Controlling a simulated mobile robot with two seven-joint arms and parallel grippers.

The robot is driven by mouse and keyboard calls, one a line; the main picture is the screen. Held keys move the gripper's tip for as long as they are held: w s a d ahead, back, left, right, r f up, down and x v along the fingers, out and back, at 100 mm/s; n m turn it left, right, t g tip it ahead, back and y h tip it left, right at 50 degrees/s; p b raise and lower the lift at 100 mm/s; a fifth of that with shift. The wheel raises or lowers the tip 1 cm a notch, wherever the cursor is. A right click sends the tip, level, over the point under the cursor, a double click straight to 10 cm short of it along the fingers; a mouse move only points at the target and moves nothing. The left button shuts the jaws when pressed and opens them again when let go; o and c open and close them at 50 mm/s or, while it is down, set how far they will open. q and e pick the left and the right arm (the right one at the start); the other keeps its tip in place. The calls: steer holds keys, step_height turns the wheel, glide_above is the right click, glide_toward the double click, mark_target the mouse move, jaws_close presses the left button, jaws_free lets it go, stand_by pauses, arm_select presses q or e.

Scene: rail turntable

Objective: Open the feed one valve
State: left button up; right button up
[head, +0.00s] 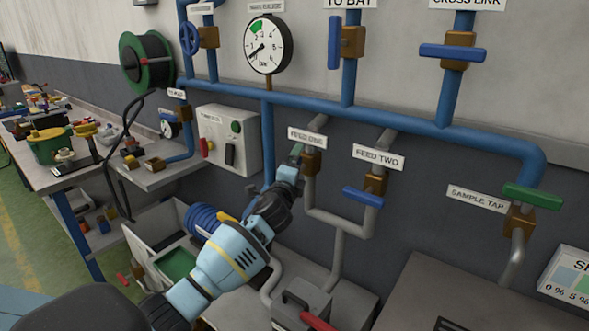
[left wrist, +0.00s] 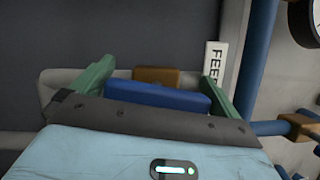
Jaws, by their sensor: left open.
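The feed one valve has a brown body (head: 312,163) on a grey pipe, under the FEED ONE label (head: 307,139). My left gripper (head: 293,162) is at this valve and hides its handle in the head view. In the left wrist view the valve's blue handle (left wrist: 158,97) lies between the two green fingers of my open left gripper (left wrist: 155,88), in front of the brown body (left wrist: 155,76). The handle looks roughly in line with the grey pipe there. I cannot tell whether the fingers touch it. My right gripper is not in view.
The feed two valve (head: 375,185), with a blue crosswise handle, is close on the right. A blue header pipe (head: 400,118) runs above. The sample tap (head: 521,217) is farther right. A control box (head: 229,120) and a cluttered bench (head: 60,180) stand left.

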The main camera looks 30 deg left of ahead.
arm_select(q)
steer(key=v, duration=0.7)
steer(key=shift+s, duration=0.2)
steer(key=shift+f, duration=0.1)
steer(key=s+d+f+n+g+h, duration=0.1)
steer(key=s+d+f+n+g, duration=0.3)
steer(key=s+f, duration=0.65)
steer(key=s+d+f+n+g+h, duration=0.1)
steer(key=s+d+f+n+g, duration=0.3)
steer(key=s+f, duration=0.6)
steer(key=s+d+f+n+g+h, duration=0.1)
steer(key=s+d+f+n+g, duration=0.15)
steer(key=s, duration=0.55)
steer(key=s+d+f+n+g+h, duration=0.2)
steer(key=s+d+g, duration=0.1)
steer(key=s, duration=0.5)
steer(key=s+d+f+n+g+h, duration=0.1)
steer(key=s+d+f+n+g, duration=0.1)
steer(key=s, duration=0.6)
steer(key=w+d+f+t+h, duration=0.1)
steer(key=w+d+f+t, duration=0.1)
steer(key=w+f+t, duration=0.3)
step_height(320, 180, down, 5)
steer(key=shift+w+d+r+t+h, duration=0.15)
steer(key=shift+w+d+t+h, duration=0.2)
steer(key=shift+t, duration=0.8)
